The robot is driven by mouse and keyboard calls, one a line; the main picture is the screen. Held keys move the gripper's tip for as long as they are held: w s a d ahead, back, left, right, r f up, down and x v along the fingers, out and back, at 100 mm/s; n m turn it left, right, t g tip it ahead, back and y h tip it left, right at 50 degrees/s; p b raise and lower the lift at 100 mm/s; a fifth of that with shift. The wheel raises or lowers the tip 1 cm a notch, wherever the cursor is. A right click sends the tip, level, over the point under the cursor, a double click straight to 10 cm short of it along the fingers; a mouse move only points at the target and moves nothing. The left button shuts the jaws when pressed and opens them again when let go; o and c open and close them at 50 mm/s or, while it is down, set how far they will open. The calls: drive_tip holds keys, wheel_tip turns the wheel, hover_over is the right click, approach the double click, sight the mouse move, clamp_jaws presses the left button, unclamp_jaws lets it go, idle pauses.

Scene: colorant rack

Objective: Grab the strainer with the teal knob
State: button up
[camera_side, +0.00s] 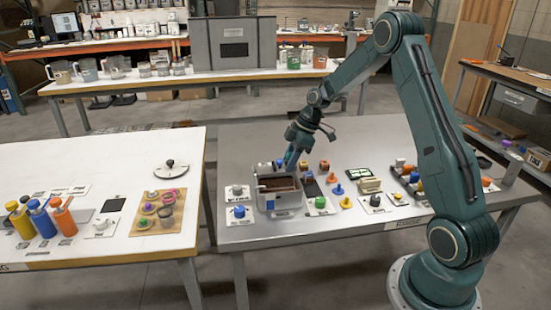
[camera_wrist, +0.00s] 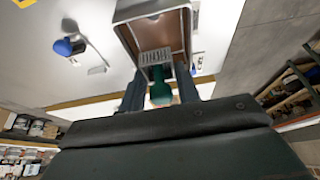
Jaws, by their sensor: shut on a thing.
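The strainer with the teal knob (camera_wrist: 160,88) is between the two fingers of my gripper (camera_wrist: 160,92) in the wrist view. Its teal knob is clasped, and its pale slotted part lies at the near wall of a metal bin (camera_wrist: 186,22) with a brown inside. I cannot tell whether the slotted part touches the bin. In the side view my gripper (camera_side: 291,158) reaches down at the back edge of the bin (camera_side: 287,199). The strainer itself is too small to make out there.
A blue-knobbed tool (camera_wrist: 68,47) lies beside the bin in the wrist view. In the side view, several coloured knobbed pieces, such as a blue one (camera_side: 338,189), stand right of the bin. A dark tray (camera_side: 415,190) is further right. A white table (camera_side: 60,170) stands left across a gap.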

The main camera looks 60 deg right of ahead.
sight(291, 153)
wheel_tip(291, 153, up, 9)
idle(0.3)
idle(0.5)
